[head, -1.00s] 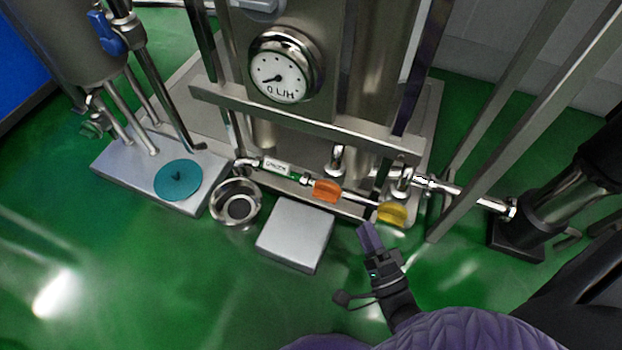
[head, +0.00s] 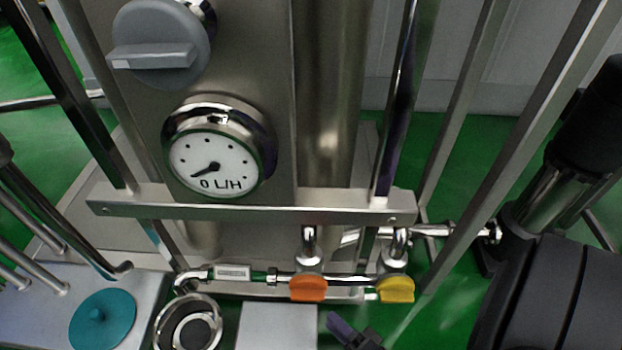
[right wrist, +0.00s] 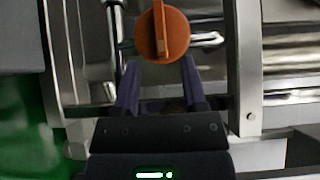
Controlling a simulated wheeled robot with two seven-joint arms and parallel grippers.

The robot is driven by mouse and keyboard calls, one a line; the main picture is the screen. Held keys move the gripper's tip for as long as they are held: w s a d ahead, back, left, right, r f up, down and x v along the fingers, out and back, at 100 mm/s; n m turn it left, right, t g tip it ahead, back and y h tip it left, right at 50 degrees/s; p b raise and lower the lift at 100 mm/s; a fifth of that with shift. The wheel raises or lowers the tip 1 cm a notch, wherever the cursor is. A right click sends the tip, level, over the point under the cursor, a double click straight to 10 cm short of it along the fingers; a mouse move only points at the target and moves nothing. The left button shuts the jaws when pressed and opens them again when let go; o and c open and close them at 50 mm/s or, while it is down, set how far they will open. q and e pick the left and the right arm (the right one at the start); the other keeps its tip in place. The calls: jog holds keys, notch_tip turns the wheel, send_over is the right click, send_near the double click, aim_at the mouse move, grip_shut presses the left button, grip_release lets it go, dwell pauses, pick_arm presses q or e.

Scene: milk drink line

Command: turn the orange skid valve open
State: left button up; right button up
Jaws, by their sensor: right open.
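The orange valve (head: 308,288) is a round knob with a raised bar handle, on the low horizontal pipe of the steel skid. In the right wrist view the orange knob (right wrist: 175,38) lies just beyond the fingertips, its bar running up and down the picture. My right gripper (head: 342,328) is at the bottom edge of the head view, below and slightly right of the orange valve. In the right wrist view its two fingers (right wrist: 160,75) are apart with nothing between them. My left gripper is not in view.
A yellow valve (head: 397,289) sits right of the orange one. A gauge (head: 212,165) reading 0 L/H and a grey knob (head: 160,45) are above. A steel crossbar (head: 260,205) runs over the pipe. A steel bowl (head: 188,325) and teal disc (head: 103,320) lie left.

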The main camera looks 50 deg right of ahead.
aim_at(308, 291)
jog(key=w, duration=0.6)
jog(key=shift+w+d, duration=0.25)
grip_shut()
